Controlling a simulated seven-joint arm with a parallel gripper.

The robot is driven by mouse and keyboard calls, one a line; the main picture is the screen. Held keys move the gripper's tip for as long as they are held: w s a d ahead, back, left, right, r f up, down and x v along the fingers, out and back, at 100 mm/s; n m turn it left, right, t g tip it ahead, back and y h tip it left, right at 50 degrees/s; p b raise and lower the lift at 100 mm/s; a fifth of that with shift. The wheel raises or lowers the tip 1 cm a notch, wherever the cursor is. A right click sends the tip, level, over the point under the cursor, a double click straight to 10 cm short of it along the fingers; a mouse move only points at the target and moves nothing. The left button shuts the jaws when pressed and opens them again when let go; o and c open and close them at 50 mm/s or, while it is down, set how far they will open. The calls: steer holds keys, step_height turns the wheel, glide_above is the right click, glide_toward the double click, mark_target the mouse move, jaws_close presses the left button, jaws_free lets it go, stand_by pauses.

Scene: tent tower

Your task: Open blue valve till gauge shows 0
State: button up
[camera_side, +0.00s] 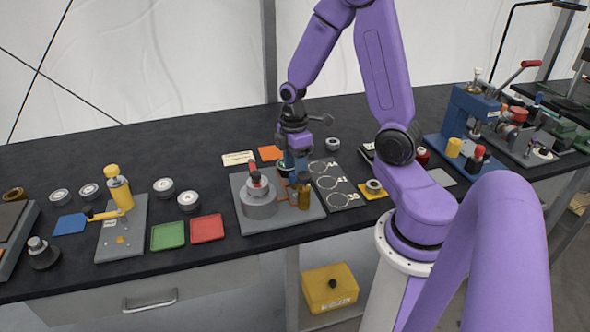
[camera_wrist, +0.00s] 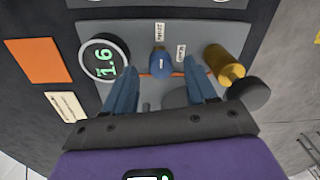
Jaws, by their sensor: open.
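The blue valve (camera_wrist: 162,64) stands on a grey plate in the wrist view, with an orange-brown pipe running past it. The round gauge (camera_wrist: 104,60) left of it has a dark face and green digits that look like 1.6. My gripper (camera_wrist: 160,78) is open, its two blue fingers apart on either side of the valve's line; I cannot tell whether they touch it. In the side view my gripper (camera_side: 293,172) points down over the back of the grey plate (camera_side: 315,209) and hides the valve there.
A brass cylinder (camera_wrist: 225,66) is close to the right finger. A grey round block with a red-topped part (camera_side: 260,200) stands on the plate's left.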

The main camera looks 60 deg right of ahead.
steer(key=shift+f, duration=0.85)
jaws_close()
